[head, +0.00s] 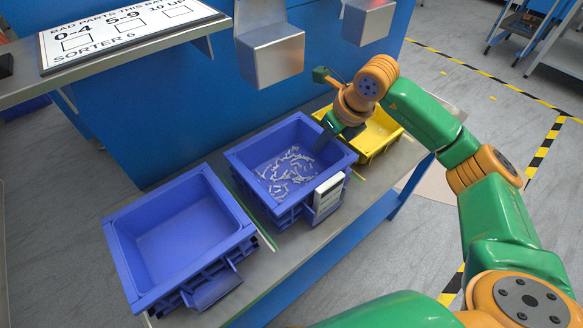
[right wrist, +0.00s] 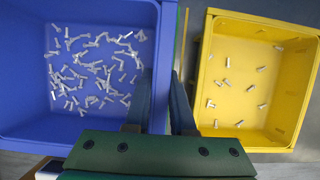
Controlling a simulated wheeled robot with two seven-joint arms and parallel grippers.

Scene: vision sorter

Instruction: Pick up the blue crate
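One blue crate (head: 232,155) stands in the middle of the bench and holds many small pale parts. It also shows on the left of the right wrist view (right wrist: 90,118). A second blue crate (head: 112,232) stands to its left and looks empty. My right gripper (head: 328,134) is at the right-hand wall of the filled crate. In the right wrist view, its two fingers (right wrist: 162,90) are apart, one on each side of that wall. I cannot tell whether they touch it. My left gripper is out of view.
A yellow crate (head: 396,139) with several small parts stands close on the right of the filled blue crate. Metal chutes (head: 272,58) hang above the bench's back. A white label (head: 328,184) sits on the filled crate's front. A sign board (head: 118,28) lies at upper left.

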